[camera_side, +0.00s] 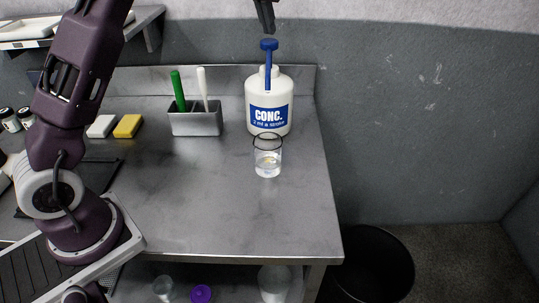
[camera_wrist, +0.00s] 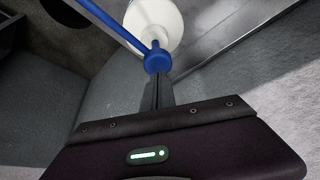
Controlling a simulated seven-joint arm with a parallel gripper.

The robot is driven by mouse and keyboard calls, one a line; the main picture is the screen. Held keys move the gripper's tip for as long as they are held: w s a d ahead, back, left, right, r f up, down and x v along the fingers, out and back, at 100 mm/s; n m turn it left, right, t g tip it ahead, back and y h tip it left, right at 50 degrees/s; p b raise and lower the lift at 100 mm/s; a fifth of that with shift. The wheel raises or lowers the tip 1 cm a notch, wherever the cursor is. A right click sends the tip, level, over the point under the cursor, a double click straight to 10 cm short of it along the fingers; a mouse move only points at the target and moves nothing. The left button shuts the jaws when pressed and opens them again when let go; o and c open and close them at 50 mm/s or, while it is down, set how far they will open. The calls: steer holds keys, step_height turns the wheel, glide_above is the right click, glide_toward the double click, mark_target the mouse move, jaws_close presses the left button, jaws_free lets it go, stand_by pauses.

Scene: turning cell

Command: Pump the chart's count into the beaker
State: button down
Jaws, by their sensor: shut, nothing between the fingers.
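The white pump bottle (camera_side: 256,98) stands at the back right of the steel table, with a blue label reading "CONC." and "2 ml a stroke". Its blue pump head (camera_side: 269,44) stands raised above the neck. The clear beaker (camera_side: 267,160) stands in front of the bottle with a little clear liquid at its bottom. My gripper (camera_side: 268,28) is shut and empty, just above the pump head. In the wrist view the fingertips (camera_wrist: 156,80) lie close to the blue pump head (camera_wrist: 157,60); whether they touch it I cannot tell. No chart is seen.
A steel holder (camera_side: 195,123) with a green and a white handle stands left of the bottle. A yellow sponge (camera_side: 128,126) and a white block (camera_side: 101,126) lie further left. The table's middle (camera_side: 210,200) is clear. A black bin (camera_side: 372,265) stands on the floor right.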

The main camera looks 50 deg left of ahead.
mark_target(268, 41)
steer(key=shift+f, duration=0.1)
steer(key=shift+f, duration=2.1)
steer(key=shift+r, duration=2.2)
